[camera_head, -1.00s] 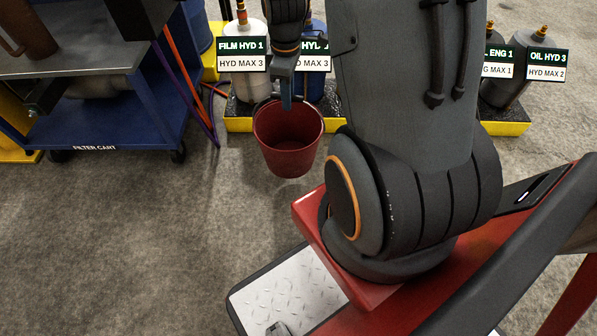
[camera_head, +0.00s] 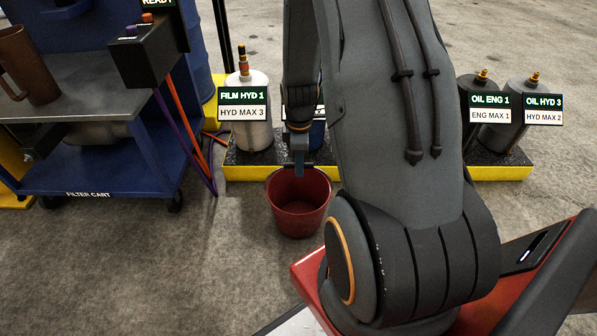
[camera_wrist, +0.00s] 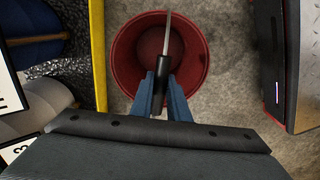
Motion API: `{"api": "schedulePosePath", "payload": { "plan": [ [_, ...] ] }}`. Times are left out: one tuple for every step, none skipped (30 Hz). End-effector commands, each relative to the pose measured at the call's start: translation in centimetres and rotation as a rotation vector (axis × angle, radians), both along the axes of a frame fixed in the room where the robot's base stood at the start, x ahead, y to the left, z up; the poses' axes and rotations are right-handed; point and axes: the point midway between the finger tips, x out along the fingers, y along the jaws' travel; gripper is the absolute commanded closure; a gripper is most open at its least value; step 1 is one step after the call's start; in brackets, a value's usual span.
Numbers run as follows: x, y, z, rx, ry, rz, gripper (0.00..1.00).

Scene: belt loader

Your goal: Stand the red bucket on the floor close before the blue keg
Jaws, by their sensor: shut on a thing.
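The red bucket (camera_head: 299,206) is upright at the floor before the yellow-edged tray, in front of the blue keg (camera_head: 317,133). Whether its base touches the floor is hard to tell. My gripper (camera_head: 299,172) is above the bucket's mouth. In the wrist view my gripper (camera_wrist: 160,98) is shut on the dark grip of the bucket's handle, with the bucket (camera_wrist: 192,62) open below it. The blue keg is mostly hidden behind my arm in the head view. A blue rounded shape shows at the upper left of the wrist view.
The yellow-edged tray (camera_head: 250,173) holds a pale keg (camera_head: 246,118) marked FILM HYD 1 and dark kegs (camera_head: 487,100) at right. A blue filter cart (camera_head: 110,165) with hoses stands at left. Bare floor (camera_head: 235,230) lies left of the bucket.

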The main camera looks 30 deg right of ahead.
Motion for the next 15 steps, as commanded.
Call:
{"api": "schedulePosePath", "payload": {
  "plan": [
    [0.01,0.02,-1.07,0.000,0.002,0.000,1.00],
    [0.01,0.02,-1.37,0.001,0.002,0.000,1.00],
    [0.02,0.01,-1.61,0.001,0.001,0.000,1.00],
    [0.02,0.01,-1.67,0.001,0.001,0.000,1.00],
    [0.01,0.00,-1.65,0.000,0.000,0.000,1.00],
    [0.01,0.00,-1.57,0.000,0.000,0.000,1.00],
    [0.01,0.00,-1.52,0.000,0.000,0.000,1.00],
    [0.01,-0.01,-1.50,0.000,0.000,0.000,1.00],
    [0.01,-0.01,-1.49,0.000,0.000,0.000,1.00],
    [0.00,0.00,-1.49,0.000,0.000,0.000,1.00],
    [-0.01,0.01,-1.52,0.000,0.000,0.000,1.00],
    [-0.01,0.01,-1.60,0.000,0.000,0.000,1.00],
    [-0.02,0.01,-1.69,0.001,0.001,0.000,1.00],
    [-0.02,0.01,-1.78,0.001,0.001,0.000,1.00],
    [-0.02,0.02,-1.79,0.001,0.001,0.000,0.80]
  ]
}}
